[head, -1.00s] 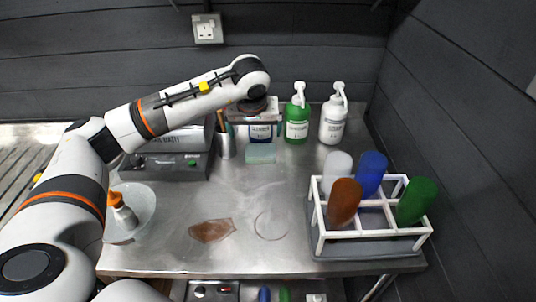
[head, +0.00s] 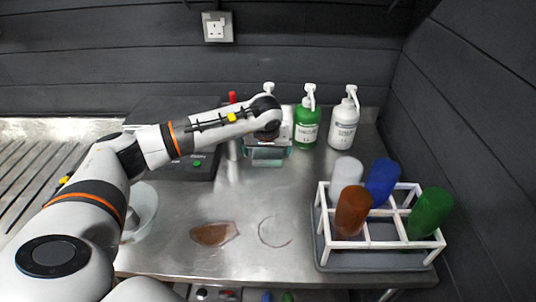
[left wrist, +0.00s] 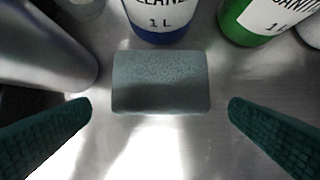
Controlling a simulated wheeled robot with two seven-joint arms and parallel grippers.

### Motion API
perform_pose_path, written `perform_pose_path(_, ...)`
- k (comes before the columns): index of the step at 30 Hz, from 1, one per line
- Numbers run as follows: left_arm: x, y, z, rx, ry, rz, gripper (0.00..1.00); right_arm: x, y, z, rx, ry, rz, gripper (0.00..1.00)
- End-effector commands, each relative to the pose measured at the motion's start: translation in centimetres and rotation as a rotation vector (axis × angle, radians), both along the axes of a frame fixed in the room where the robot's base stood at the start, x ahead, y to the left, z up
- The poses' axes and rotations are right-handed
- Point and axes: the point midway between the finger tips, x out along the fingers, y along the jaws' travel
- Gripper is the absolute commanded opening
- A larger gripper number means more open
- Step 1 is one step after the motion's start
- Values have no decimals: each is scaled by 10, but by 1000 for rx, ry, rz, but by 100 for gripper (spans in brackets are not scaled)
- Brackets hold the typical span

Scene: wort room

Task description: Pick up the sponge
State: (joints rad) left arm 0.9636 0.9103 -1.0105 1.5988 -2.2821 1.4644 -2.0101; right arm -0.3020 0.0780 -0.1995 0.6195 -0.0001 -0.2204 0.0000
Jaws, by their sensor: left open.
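The sponge (left wrist: 160,82) is a grey-green block lying flat on the steel table. In the left wrist view it sits between and just beyond the two dark green fingertips of my left gripper (left wrist: 160,105), with a gap on each side. In the head view my left gripper (head: 268,153) is low over the sponge's place near the back of the table and mostly hides it. My left gripper is open and holds nothing. My right gripper is not in view.
Behind the sponge stand a blue-based bottle (left wrist: 157,20), a green pump bottle (head: 307,128) and a white one (head: 343,125). A white rack (head: 380,242) with coloured bottles stands at right. The front middle has a brown patch (head: 214,234).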

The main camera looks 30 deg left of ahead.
Motion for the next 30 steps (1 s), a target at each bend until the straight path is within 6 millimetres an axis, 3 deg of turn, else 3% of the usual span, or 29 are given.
perform_pose_path(3, 7, 3, -16, -1, 6, 2, 100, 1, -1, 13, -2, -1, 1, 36)
perform_pose_path(7, 12, 6, -30, -1, 3, 0, 100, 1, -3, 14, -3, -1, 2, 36)
perform_pose_path(15, 13, 7, -35, 1, 1, -1, 100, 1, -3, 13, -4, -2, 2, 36)
perform_pose_path(17, 13, 7, -35, 1, 2, -1, 93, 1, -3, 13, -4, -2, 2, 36)
perform_pose_path(22, 13, 7, -34, 1, 2, -1, 66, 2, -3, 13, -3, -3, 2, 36)
perform_pose_path(30, 14, 7, -34, 1, 1, -1, 64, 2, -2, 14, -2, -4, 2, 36)
